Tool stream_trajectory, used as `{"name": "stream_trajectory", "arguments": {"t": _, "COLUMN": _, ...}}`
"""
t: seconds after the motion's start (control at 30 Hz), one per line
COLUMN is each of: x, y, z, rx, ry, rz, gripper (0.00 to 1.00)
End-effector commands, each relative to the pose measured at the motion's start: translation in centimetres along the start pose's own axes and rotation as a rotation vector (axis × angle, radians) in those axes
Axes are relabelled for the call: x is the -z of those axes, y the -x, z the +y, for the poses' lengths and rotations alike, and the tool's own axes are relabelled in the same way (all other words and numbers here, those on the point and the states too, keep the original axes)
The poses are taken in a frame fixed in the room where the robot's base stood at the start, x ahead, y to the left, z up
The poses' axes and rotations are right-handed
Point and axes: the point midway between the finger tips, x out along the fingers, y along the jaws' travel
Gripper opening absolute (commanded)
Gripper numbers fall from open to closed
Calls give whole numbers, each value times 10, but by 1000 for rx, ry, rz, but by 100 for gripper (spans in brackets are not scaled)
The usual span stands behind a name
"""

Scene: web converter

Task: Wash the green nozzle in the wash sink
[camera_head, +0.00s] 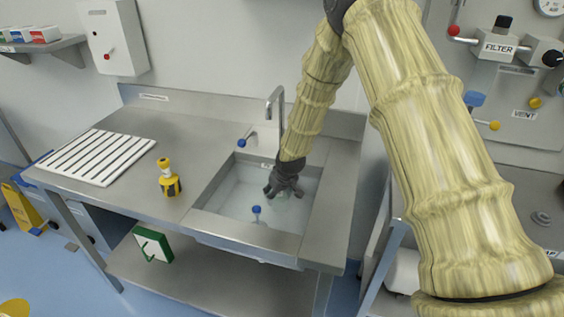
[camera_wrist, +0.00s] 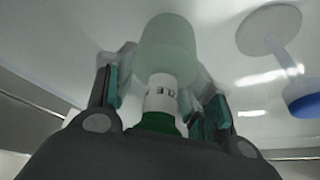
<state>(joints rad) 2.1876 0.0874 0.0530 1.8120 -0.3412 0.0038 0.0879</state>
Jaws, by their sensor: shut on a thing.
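The green nozzle (camera_wrist: 167,55) is in my gripper, with a pale translucent green end, a white band with dark marks and a dark green base. In the head view it is mostly hidden by the fingers. My gripper (camera_head: 284,186) is shut on it, pointing down within the opening of the wash sink (camera_head: 228,192); the fingers also show on both sides of the nozzle in the wrist view (camera_wrist: 160,92). The pale basin lies beyond the nozzle's end. I cannot tell whether the nozzle touches the basin or water.
A blue-knobbed stem (camera_head: 256,210) stands in the basin near its front. The tap (camera_head: 275,104) and a blue-ended lever (camera_head: 242,141) are behind. A yellow-and-black item (camera_head: 169,180) stands left of the sink. A white slatted rack (camera_head: 97,157) lies farther left.

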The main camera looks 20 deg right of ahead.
Motion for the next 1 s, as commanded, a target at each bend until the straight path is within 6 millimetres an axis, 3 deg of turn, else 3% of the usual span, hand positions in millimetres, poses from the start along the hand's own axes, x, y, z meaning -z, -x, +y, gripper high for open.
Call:
{"name": "stream_trajectory", "arguments": {"t": 0.47, "x": 18, "y": -6, "z": -17, "rx": -1, "ry": -3, "rz": 2, "gripper": 26}}
{"name": "stream_trajectory", "arguments": {"t": 1.0, "x": -1, "y": 2, "z": 4, "rx": -1, "ry": -5, "rz": 2, "gripper": 26}}
